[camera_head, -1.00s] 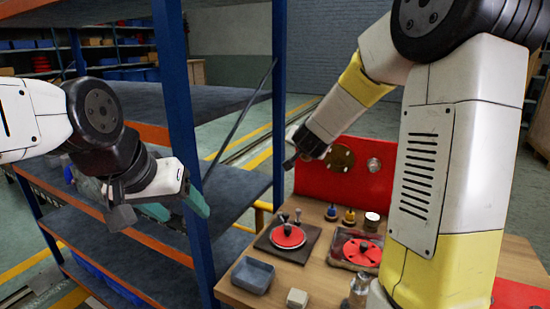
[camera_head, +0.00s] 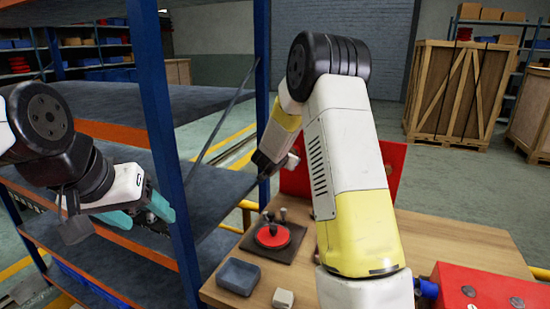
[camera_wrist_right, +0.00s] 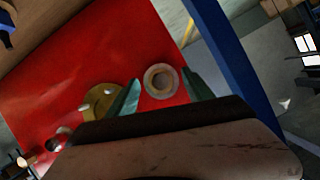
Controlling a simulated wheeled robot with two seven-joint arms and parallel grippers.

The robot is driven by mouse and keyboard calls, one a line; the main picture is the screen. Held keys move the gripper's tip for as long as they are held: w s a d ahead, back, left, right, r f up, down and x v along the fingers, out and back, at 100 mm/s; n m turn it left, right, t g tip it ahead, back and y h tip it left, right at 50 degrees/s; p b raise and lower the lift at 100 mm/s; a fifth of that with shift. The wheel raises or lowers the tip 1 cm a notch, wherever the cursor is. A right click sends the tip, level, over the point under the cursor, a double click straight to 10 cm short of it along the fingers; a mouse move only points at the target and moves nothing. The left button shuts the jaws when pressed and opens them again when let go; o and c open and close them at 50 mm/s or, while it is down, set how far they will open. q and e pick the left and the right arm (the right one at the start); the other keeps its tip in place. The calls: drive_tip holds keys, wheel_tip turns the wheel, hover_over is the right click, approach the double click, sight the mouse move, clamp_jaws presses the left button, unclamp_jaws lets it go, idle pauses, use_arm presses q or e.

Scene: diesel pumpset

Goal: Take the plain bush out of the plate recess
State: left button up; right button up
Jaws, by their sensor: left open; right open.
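The plain bush appears as a pale ring with a dark hole (camera_wrist_right: 149,82) against the red upright plate (camera_wrist_right: 85,50) in the right wrist view. My right gripper (camera_wrist_right: 161,80) is open, with one teal finger on each side of the ring in that view. I cannot tell whether the fingers touch it or how deep it sits. In the head view my right arm hides the bush and part of the red plate (camera_head: 395,165). My left gripper (camera_head: 142,213) is open and empty by the rack at the left.
A brass flange (camera_wrist_right: 97,103) sits on the plate beside the ring. The wooden table (camera_head: 455,235) holds a grey-blue bin (camera_head: 238,276), a red disc (camera_head: 272,236) on a dark base and a small pale block (camera_head: 283,298). A blue rack post (camera_head: 165,130) stands left of the table.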

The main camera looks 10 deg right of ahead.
drive_tip(key=shift+w+d+f, duration=0.15)
drive_tip(key=shift+w, duration=0.1)
clamp_jaws()
drive_tip(key=shift+s+a, duration=0.7)
drive_tip(key=shift+s, duration=0.3)
idle(0.8)
drive_tip(key=shift+s+a, duration=0.7)
drive_tip(key=shift+s, duration=0.3)
drive_tip(key=shift+s+a, duration=0.65)
drive_tip(key=shift+s, duration=0.35)
